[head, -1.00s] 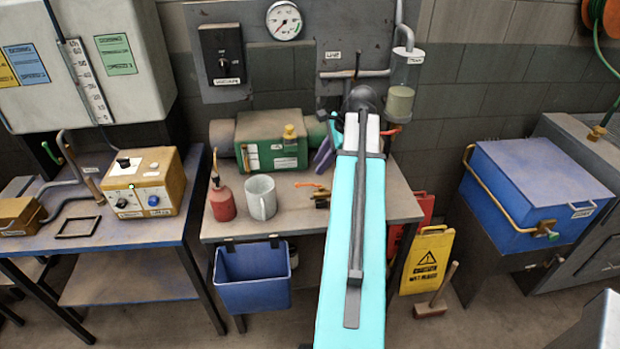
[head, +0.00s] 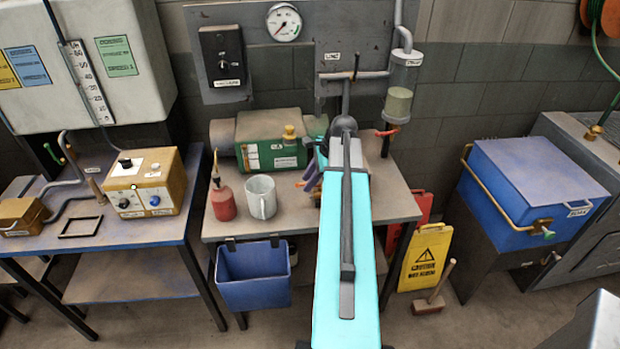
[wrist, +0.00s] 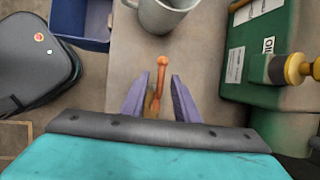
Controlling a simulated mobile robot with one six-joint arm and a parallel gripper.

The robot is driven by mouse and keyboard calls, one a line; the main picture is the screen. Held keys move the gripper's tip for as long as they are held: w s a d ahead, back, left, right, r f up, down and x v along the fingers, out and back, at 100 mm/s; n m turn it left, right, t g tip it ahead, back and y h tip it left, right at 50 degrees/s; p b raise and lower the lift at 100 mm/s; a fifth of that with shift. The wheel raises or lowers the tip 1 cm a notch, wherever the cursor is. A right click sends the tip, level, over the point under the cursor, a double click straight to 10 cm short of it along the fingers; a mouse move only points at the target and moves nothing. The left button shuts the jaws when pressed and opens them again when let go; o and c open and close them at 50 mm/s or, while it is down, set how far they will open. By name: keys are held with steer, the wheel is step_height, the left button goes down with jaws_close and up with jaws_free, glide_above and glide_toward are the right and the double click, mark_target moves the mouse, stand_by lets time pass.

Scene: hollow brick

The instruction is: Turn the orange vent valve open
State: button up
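A small orange-red handle (head: 387,132) sits under a clear cylinder (head: 398,92) on the wall panel. I cannot read its label. An orange piece with a rounded end (wrist: 161,66) shows in the wrist view, between and beyond my finger tips; in the head view, orange shows on the bench beside my fingers. I cannot tell whether it is a valve part or a loose tool. My gripper (wrist: 159,80) has purple fingers spread apart, open and pointing down over the bench. In the head view my gripper (head: 312,176) is partly hidden behind my arm.
A grey mug (head: 261,197) and a red oil can (head: 222,200) stand left of my gripper on the bench (head: 398,205). A green box (head: 262,140) with a brass-yellow fitting (wrist: 290,69) is close by at the back. A blue bin (head: 253,275) hangs at the bench front.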

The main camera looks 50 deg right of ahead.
steer(key=shift+f, duration=0.2)
steer(key=shift+c, duration=0.3)
jaws_close()
steer(key=shift+d, duration=0.3)
steer(key=shift+a, duration=0.15)
